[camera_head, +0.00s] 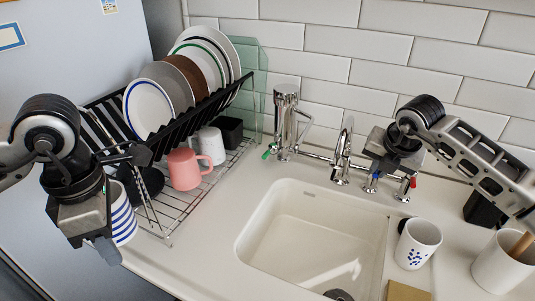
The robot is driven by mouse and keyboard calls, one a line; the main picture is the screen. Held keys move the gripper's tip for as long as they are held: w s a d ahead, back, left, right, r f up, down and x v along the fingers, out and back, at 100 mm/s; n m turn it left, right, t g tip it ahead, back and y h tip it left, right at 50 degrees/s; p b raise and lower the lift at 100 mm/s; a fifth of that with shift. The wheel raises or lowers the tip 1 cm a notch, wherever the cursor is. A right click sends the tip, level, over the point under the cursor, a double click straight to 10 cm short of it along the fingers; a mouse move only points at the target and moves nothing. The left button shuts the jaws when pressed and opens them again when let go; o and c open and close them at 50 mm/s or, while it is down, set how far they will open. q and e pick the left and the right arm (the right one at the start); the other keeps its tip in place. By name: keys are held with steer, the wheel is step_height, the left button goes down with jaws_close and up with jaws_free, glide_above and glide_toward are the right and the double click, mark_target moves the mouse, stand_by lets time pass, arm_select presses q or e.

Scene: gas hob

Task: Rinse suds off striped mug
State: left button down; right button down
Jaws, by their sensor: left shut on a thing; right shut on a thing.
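I cannot make out suds on the mug. My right gripper (374,171) is behind the sink, shut on the blue-marked tap handle (371,184). The chrome tap (342,158) stands at the back of the white sink (300,235). No water stream can be made out.
A black and wire dish rack (165,222) holds several plates, a pink mug (184,169), a white mug (209,146) and a dark mug. A tall chrome fixture (285,118) stands behind the sink. A blue-dotted cup (417,244), a sponge (407,292) and a white holder (503,265) are at the right.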

steer(key=c, duration=1.5)
jaws_free()
steer(key=shift+r, duration=0.1)
arm_select(q)
steer(key=shift+f+b, duration=0.4)
steer(key=shift+b, duration=0.05)
arm_select(e)
steer(key=v, duration=1.2)
